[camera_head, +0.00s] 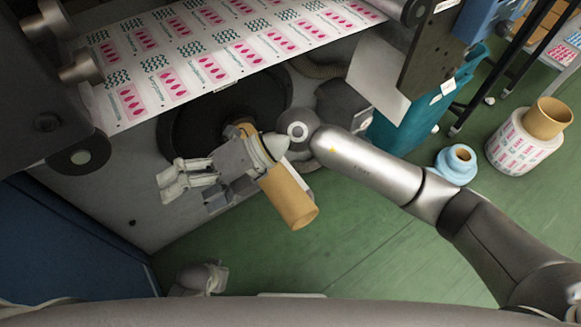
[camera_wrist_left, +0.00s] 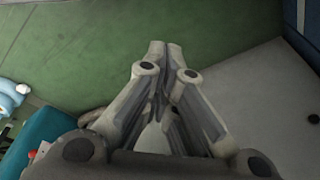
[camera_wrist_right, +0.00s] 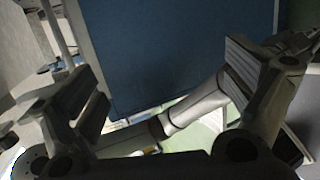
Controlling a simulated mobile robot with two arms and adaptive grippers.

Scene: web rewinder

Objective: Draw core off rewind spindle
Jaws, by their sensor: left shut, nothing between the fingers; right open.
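The tan core (camera_head: 290,198) is a hollow cylinder sticking out from the dark round disc (camera_head: 190,122) of the rewinder, tilted down to the right. My right wrist crosses in front of its middle and hides that part; the spindle inside it cannot be made out. My right gripper (camera_head: 170,184) points left past the core, with open, empty fingers. In the right wrist view the open fingers (camera_wrist_right: 155,80) have a blue panel behind them and no core between. My left gripper (camera_head: 205,278) is low in the head view, well below the core. In the left wrist view its fingers (camera_wrist_left: 166,48) are shut and empty.
A printed web (camera_head: 220,55) runs across the machine above the disc. A dark blue panel (camera_head: 60,245) stands at lower left. Green floor is clear below.

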